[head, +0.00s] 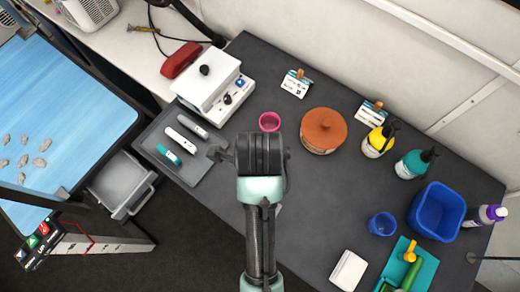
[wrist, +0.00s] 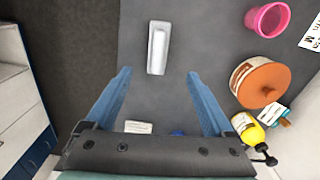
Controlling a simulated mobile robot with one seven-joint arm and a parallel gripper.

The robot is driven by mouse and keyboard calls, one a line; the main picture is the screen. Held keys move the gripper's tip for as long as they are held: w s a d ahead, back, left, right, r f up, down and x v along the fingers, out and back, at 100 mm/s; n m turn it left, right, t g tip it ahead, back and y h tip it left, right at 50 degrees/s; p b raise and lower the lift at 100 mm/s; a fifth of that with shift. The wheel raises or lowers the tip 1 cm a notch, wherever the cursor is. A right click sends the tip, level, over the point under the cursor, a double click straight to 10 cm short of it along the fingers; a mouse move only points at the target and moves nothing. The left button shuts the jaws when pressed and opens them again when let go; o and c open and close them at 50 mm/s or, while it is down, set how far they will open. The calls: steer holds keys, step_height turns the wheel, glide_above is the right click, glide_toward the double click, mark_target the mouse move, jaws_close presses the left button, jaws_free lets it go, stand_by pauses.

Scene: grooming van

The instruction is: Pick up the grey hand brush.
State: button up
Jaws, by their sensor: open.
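The grey hand brush (wrist: 157,48), a pale grey oblong with a raised middle strip, lies on the dark counter in the wrist view. In the head view my arm hides almost all of it; only a light sliver (head: 278,210) shows beside the arm. My gripper (wrist: 157,75) is open and empty above the counter, its two blue fingers apart. The brush appears just past the fingertips, roughly centred between them and lengthwise with them. Nothing touches it in view. In the head view the fingers are hidden behind my wrist.
A pink cup (head: 270,122), terracotta pot (head: 323,130) and yellow bottle (head: 378,141) stand along the counter's back. A grey tray (head: 150,150) with several small tools is at left. A blue cup (head: 382,224) and white box (head: 348,270) are at right.

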steer(key=f, duration=0.6)
steer(key=shift+s+f, duration=0.35)
steer(key=shift+w+f+p, duration=0.2)
steer(key=shift+f+p, duration=0.65)
steer(key=shift+f, duration=2.1)
steer(key=shift+c, duration=0.3)
jaws_close()
